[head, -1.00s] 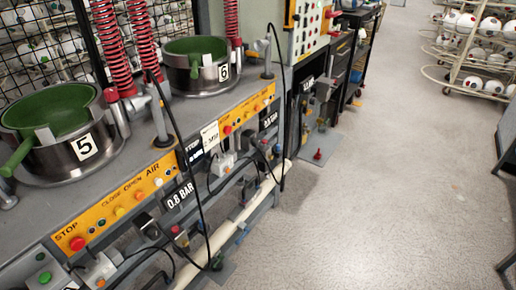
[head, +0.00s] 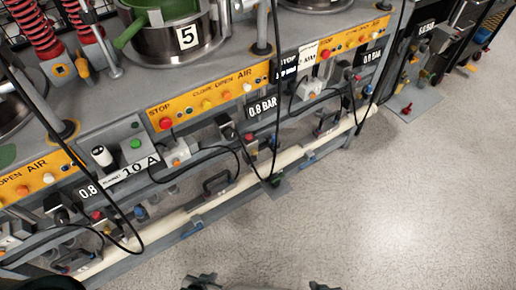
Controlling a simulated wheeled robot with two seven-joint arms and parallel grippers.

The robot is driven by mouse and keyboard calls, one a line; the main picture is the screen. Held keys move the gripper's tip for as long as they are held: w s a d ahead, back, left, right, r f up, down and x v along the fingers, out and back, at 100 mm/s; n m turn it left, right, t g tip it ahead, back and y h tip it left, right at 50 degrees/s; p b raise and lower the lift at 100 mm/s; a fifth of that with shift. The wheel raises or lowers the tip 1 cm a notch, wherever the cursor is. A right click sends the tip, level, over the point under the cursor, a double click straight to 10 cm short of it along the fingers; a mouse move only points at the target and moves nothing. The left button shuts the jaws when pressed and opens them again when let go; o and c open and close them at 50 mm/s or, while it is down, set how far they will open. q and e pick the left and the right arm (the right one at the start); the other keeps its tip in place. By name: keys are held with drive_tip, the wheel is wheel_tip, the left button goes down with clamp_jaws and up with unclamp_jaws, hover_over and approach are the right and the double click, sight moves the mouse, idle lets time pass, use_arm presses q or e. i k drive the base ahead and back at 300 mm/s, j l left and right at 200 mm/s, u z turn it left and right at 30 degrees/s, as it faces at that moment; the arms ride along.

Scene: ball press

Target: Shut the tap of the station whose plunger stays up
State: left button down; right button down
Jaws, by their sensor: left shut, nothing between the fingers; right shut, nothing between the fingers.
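Station 5 (head: 187,37) is a steel pot with a green part in it at the top. Its orange panel (head: 210,95) has STOP, CLOSE, OPEN and AIR controls above a 0.8 BAR sign (head: 262,106). Another orange panel (head: 35,178) is at the left. A red knob (head: 97,215) and a blue knob (head: 140,212) sit under the bench; I cannot tell which part is a tap. Plunger positions do not show. My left gripper (head: 203,282) and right gripper (head: 325,286) show only as dark tips at the bottom edge, shut, empty, apart from the bench.
A pale pipe (head: 235,187) runs low along the bench front. Black hoses hang before the panels. Red coiled springs (head: 35,28) stand at the upper left. A grey floor plate (head: 408,105) lies at the right. The floor (head: 400,210) at lower right is clear.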

sight(313, 160)
drive_tip(key=u, duration=1.35)
drive_tip(key=z, duration=1.5)
drive_tip(key=i+l+z, duration=0.1)
drive_tip(key=i+l, duration=0.2)
drive_tip(key=i, duration=0.15)
